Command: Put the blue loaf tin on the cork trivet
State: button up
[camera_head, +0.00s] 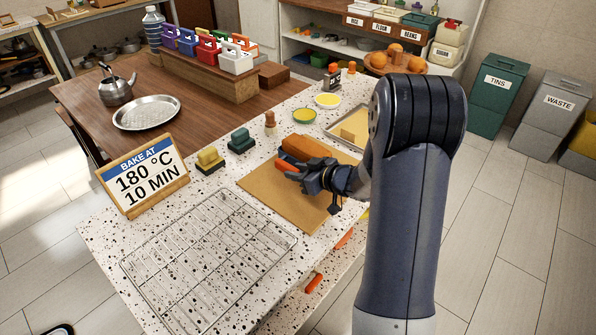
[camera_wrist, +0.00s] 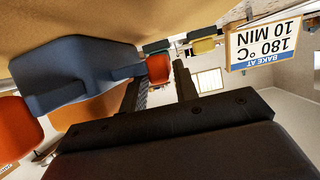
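The blue loaf tin (camera_wrist: 75,75) shows large at the left of the upside-down wrist view, close to a tan surface. It has a red-orange grip at each end; one (camera_wrist: 158,68) shows between my fingertips. In the head view that grip (camera_head: 287,169) sticks out left of my gripper (camera_head: 300,174), and most of the tin is hidden by the gripper. The fingers stand apart on either side of the grip; whether they press on it is unclear. A tan cork-like mat (camera_head: 270,192) lies below; I cannot tell if it is the trivet.
An orange-brown block-shaped thing (camera_head: 305,148) lies behind my gripper. A wire rack (camera_head: 205,262) covers the front counter. The baking sign (camera_head: 143,176), a yellow block (camera_head: 208,160) and a green block (camera_head: 240,140) stand left. A metal tray (camera_head: 338,117) with a tan piece lies behind.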

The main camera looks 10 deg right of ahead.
jog(key=shift+o, duration=1.3)
jog(key=shift+r, duration=0.15)
jog(key=v, duration=1.2)
jog(key=shift+c, duration=0.6)
